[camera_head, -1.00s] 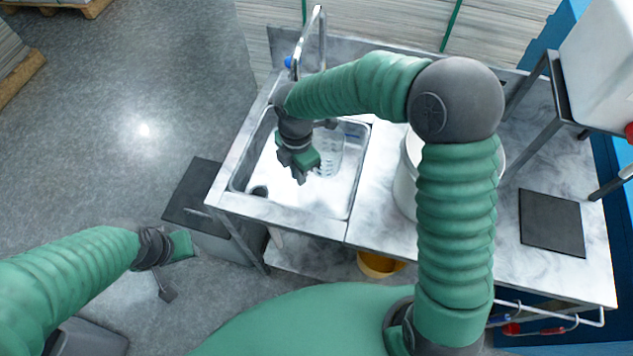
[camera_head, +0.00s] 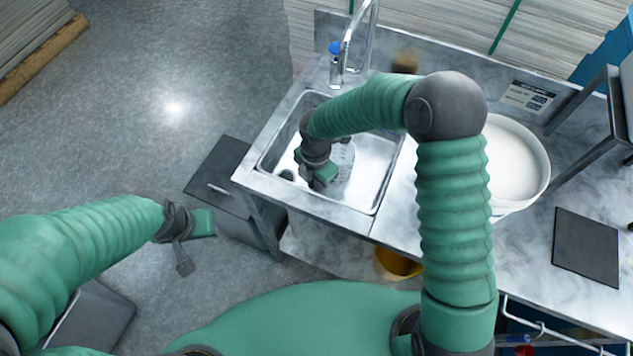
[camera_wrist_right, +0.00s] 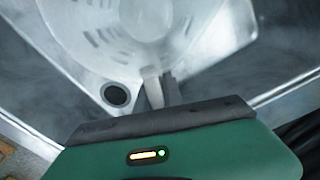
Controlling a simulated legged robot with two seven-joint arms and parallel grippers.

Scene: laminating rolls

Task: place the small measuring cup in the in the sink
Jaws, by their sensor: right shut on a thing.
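The small measuring cup (camera_head: 343,168) is clear, with pale markings, and shows inside the steel sink (camera_head: 384,150). My right gripper (camera_head: 318,181) is down in the sink, shut on the cup's near side. In the right wrist view the fingers (camera_wrist_right: 159,90) meet at the edge of the see-through cup (camera_wrist_right: 130,30), above the sink floor near the round drain (camera_wrist_right: 116,95). I cannot tell whether the cup touches the floor. My left gripper (camera_head: 192,245) hangs over the floor left of the sink, away from the cup; its jaw state is unclear.
A tap (camera_head: 345,50) stands behind the sink. A large white bucket (camera_head: 515,165) stands on the counter to the right, with a dark square plate (camera_head: 586,246) further right. A yellow bucket (camera_head: 398,264) sits below the counter.

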